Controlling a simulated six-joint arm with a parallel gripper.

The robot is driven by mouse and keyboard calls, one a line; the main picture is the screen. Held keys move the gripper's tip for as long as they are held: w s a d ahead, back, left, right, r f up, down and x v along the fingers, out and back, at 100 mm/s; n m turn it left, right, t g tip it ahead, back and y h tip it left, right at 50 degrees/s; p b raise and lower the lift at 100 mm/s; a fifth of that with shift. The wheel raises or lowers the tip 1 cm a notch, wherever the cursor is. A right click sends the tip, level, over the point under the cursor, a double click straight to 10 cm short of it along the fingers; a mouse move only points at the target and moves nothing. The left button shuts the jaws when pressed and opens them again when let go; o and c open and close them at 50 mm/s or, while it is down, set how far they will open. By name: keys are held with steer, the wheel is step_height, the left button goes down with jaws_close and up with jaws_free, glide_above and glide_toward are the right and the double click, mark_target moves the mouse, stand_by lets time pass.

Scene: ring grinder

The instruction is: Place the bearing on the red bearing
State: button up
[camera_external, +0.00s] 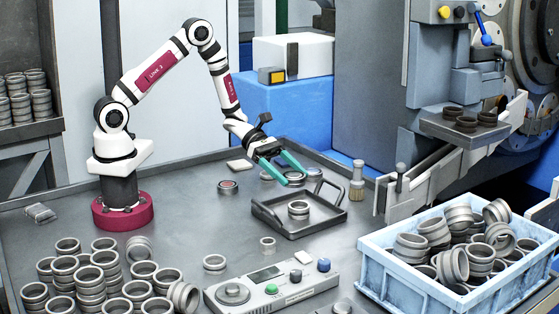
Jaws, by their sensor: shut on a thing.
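The red bearing (228,187) lies on the grey table, a low ring with a reddish centre, left of my gripper. My gripper (290,174) has teal fingers and points down to the right, over the table behind the black tray. It is shut on a grey metal bearing (295,178), which shows between the fingers and is partly hidden by them. My gripper is to the right of the red bearing and apart from it. Whether the held bearing touches the table cannot be told.
A black tray (262,216) with one ring (298,209) stands in front of my gripper. More rings lie near the fingers. Many rings are heaped at the front left (90,280). A blue crate (400,282) of rings and a control box (270,288) stand in front.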

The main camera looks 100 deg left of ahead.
steer(key=s+a+n+y, duration=0.1)
steer(key=s+a, duration=0.7)
steer(key=s, duration=0.2)
steer(key=n+t+y, duration=0.1)
glide_above(224, 183)
steer(key=shift+s+f, duration=0.15)
steer(key=shift+f, duration=0.55)
step_height(224, 183, down, 6)
steer(key=shift+r, duration=0.1)
